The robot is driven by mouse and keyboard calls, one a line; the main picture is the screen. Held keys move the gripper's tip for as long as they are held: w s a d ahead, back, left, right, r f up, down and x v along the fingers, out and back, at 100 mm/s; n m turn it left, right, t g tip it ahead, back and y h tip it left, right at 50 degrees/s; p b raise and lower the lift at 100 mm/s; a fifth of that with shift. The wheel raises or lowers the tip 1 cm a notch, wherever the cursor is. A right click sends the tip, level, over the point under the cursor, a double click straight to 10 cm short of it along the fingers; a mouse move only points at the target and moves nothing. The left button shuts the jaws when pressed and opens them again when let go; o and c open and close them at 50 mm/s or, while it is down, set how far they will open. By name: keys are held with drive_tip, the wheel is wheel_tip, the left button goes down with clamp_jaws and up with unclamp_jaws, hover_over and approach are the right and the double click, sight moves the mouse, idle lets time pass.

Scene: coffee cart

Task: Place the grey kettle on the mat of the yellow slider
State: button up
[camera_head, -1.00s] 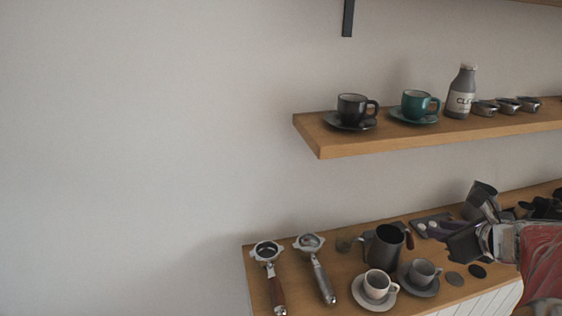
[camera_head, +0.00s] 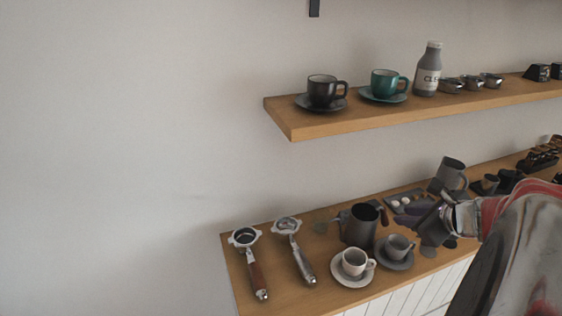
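A dark grey metal jug (camera_head: 357,226) with a reddish-brown handle stands upright on the wooden counter (camera_head: 335,293). A second, lighter grey jug (camera_head: 451,172) stands farther back, partly behind my gripper. I cannot tell which of the two is the grey kettle. My gripper (camera_head: 424,222) is over the counter, right of the dark jug and in front of the lighter one. Its fingers are dark and blend with things behind, so their opening is unclear. I see no object held for certain. I cannot make out a yellow slider or its mat.
A white cup (camera_head: 353,262) and a grey cup (camera_head: 397,246) on saucers stand in front of the dark jug. Two portafilters (camera_head: 249,262) (camera_head: 293,250) lie at left. A dark tray (camera_head: 391,197) lies behind my gripper. A wooden shelf (camera_head: 300,128) with cups and a bottle hangs above.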

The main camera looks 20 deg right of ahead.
sight(386, 214)
drive_tip(key=shift+x, duration=2.1)
drive_tip(key=shift+f, duration=0.1)
drive_tip(key=shift+x, duration=2.55)
clamp_jaws()
